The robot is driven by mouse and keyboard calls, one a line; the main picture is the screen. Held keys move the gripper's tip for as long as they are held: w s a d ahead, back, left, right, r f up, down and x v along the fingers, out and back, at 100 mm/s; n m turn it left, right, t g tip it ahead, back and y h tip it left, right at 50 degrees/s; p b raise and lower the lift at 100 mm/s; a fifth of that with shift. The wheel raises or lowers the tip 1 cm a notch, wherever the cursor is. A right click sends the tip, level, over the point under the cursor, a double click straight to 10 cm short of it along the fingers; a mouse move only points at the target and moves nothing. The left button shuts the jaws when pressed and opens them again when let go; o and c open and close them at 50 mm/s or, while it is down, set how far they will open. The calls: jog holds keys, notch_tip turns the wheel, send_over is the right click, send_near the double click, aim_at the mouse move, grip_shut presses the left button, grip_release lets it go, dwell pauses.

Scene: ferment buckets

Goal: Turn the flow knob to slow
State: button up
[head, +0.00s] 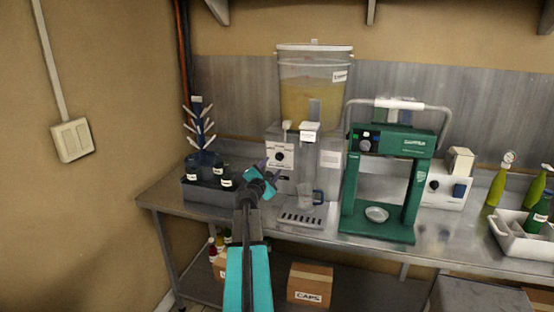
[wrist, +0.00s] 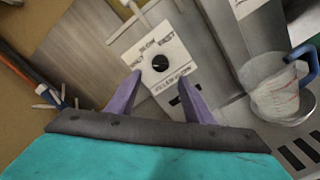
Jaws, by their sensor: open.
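The flow knob (wrist: 160,63) is a small round black dial on a white plate (wrist: 158,88). The plate has small words around the knob; one above it looks like SLOW, and which word the knob points at is too small to tell. In the head view the knob (head: 280,157) is on the front of the grey filler (head: 273,141). My gripper (wrist: 159,80), teal with purple fingers, is open and empty. Its fingertips point at the plate, either side of the knob in the wrist view, and appear apart from it. My gripper (head: 273,171) also shows in the head view, in front of the filler.
A clear bucket of amber liquid (head: 315,100) tops the filler. A measuring jug (wrist: 277,88) stands right of my gripper. A green capping machine (head: 352,205) is further right. A dark crate of bottles (head: 205,194) and a blue bottle tree (head: 199,130) are left.

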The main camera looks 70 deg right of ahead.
aim_at(277, 158)
jog(key=d+p, duration=0.2)
jog(key=d, duration=0.5)
jog(key=shift+w+d, duration=0.2)
jog(key=shift+d, duration=0.2)
jog(key=c, duration=1)
jog(key=shift+w+d+r, duration=0.15)
jog(key=shift+d, duration=0.1)
jog(key=shift+a+f, duration=0.1)
jog(key=shift+f, duration=0.15)
jog(key=shift+a+b, duration=0.15)
jog(key=shift+b, duration=0.25)
